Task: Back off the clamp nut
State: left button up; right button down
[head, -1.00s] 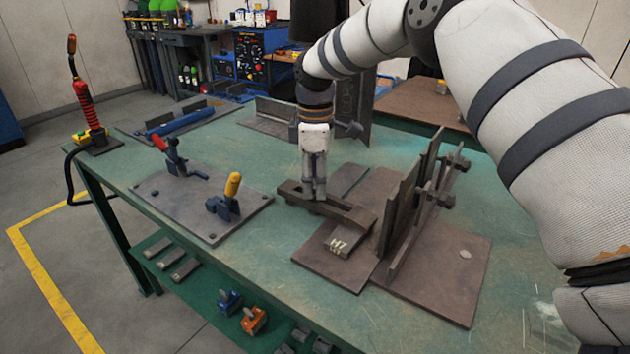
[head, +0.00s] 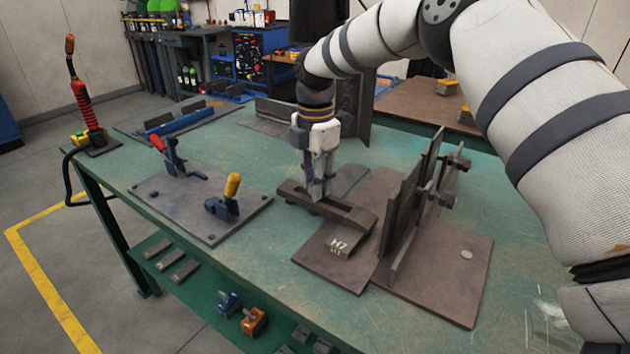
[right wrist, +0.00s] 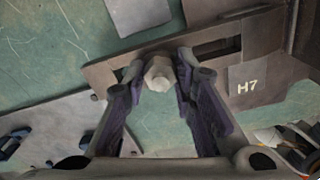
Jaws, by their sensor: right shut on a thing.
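The clamp nut (right wrist: 159,74) is a pale hex nut on the brown slotted clamp bar (right wrist: 262,33) in the right wrist view. My right gripper (right wrist: 160,80) has a fingertip on each side of the nut and is shut on it. In the head view my right gripper (head: 316,196) points down onto the clamp bar (head: 354,214), and its fingers hide the nut. One end of the bar lies over a block marked H7 (right wrist: 247,87), on the brown plate. My left gripper is not in view.
Close right of the bar stand upright plates (head: 405,215) with bolts. On the left, a grey plate (head: 165,210) carries a red-handled toggle clamp (head: 172,157) and a yellow-handled one (head: 228,196). The green tabletop (head: 270,275) is bare at the front.

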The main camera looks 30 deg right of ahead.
jog(key=shift+n, duration=0.3)
jog(key=c, duration=1.3)
grip_release()
notch_tip(320, 180, up, 12)
